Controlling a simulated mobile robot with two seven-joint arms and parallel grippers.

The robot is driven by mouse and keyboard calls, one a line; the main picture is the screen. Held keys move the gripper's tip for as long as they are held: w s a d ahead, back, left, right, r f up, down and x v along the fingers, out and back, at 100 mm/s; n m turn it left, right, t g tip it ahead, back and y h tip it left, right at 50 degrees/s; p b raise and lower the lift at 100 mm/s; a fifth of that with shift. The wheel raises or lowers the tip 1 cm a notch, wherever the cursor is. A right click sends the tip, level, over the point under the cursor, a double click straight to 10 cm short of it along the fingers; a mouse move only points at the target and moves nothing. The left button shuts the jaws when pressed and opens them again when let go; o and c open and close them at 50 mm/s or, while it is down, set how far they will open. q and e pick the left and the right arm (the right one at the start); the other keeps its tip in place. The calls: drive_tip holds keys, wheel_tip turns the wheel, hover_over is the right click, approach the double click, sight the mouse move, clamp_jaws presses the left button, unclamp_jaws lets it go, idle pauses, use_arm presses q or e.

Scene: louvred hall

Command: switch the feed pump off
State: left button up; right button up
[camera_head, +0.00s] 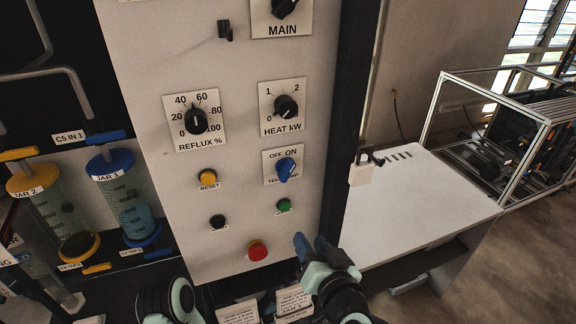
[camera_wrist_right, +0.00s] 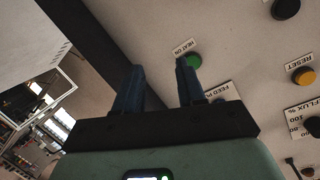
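The feed pump switch is a blue knob (camera_head: 286,169) on a small white plate marked OFF and ON, on the right side of the upright panel in the head view. Its pointer appears turned toward ON. My right gripper (camera_head: 310,239) is below and a little right of the knob, apart from it. Its two blue fingers are spread with nothing between them, as the right wrist view (camera_wrist_right: 160,66) shows. In that view part of the FEED PUMP plate (camera_wrist_right: 222,92) shows behind the gripper, and the knob is hidden.
Near the fingers are a green HEAT ON button (camera_head: 284,205) and a red button (camera_head: 257,250). The heat dial (camera_head: 286,107), reflux dial (camera_head: 196,121) and yellow reset button (camera_head: 208,177) are close by.

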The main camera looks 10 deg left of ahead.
drive_tip(key=t+y, duration=0.2)
approach(289, 173)
drive_tip(key=shift+x, duration=4.85)
drive_tip(key=shift+f, duration=0.1)
clamp_jaws()
